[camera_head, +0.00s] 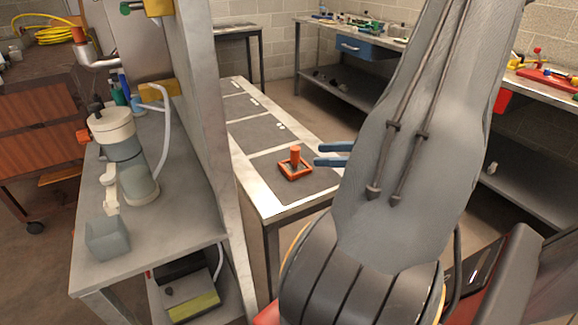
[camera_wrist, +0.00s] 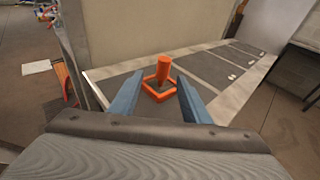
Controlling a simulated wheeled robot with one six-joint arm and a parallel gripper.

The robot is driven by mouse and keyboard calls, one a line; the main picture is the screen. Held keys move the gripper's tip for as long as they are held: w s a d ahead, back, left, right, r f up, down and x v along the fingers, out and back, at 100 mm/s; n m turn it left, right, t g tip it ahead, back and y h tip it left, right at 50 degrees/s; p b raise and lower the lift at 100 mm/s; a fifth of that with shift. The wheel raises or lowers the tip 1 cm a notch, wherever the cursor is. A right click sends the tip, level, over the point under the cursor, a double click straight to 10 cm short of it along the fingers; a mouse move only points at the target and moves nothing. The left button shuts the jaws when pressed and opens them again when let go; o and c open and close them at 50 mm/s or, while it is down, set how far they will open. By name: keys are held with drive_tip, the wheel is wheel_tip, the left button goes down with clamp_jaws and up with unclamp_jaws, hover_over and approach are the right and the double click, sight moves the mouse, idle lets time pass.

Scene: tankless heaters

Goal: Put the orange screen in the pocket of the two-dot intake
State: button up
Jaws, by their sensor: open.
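The orange screen (camera_head: 295,165) is a square frame with an upright orange post, lying on the dark near panel of a long narrow bench. In the wrist view the screen (camera_wrist: 160,80) sits ahead, between the lines of my two blue fingers. My gripper (camera_head: 333,154) is open and empty, just right of the screen in the head view, with most of it hidden behind my arm. In the wrist view my gripper (camera_wrist: 157,98) has its fingers spread wide. I cannot make out the two-dot intake or its pocket in either view.
The long bench (camera_head: 285,212) has several dark panels with small white marks. An upright grey panel (camera_head: 207,100) stands along its left side.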

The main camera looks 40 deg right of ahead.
sight(301, 166)
drive_tip(key=shift+w+d, duration=0.1)
drive_tip(key=shift+w, duration=0.1)
drive_tip(key=p+x, duration=0.1)
drive_tip(key=x, duration=0.6)
drive_tip(key=shift+w, duration=0.15)
clamp_jaws()
